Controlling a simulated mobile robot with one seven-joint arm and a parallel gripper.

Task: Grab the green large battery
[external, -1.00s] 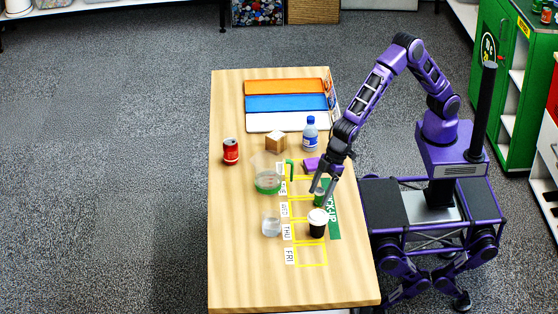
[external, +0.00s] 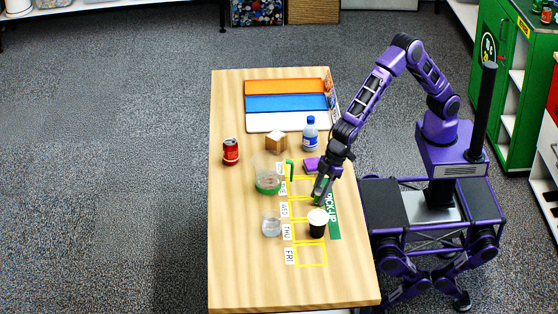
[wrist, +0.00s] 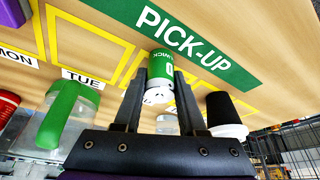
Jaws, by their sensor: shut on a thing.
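The green large battery (wrist: 160,68) is a green cylinder with a white end, in the middle of the wrist view. It stands on the table by the green PICK-UP strip; in the external view it is mostly hidden by my fingers, with a green part (external: 317,187) showing. My gripper (wrist: 161,84) is shut on it, one finger on each side. In the external view my gripper (external: 320,188) points down at the table's right side, just above the black cup with a white lid (external: 318,225) in the picture.
A clear pitcher with green parts (external: 267,183) and a clear glass (external: 271,226) stand to the left. A purple block (external: 311,164), a water bottle (external: 310,134), a wooden cube (external: 276,142) and a red can (external: 231,152) are farther back. The table's front is clear.

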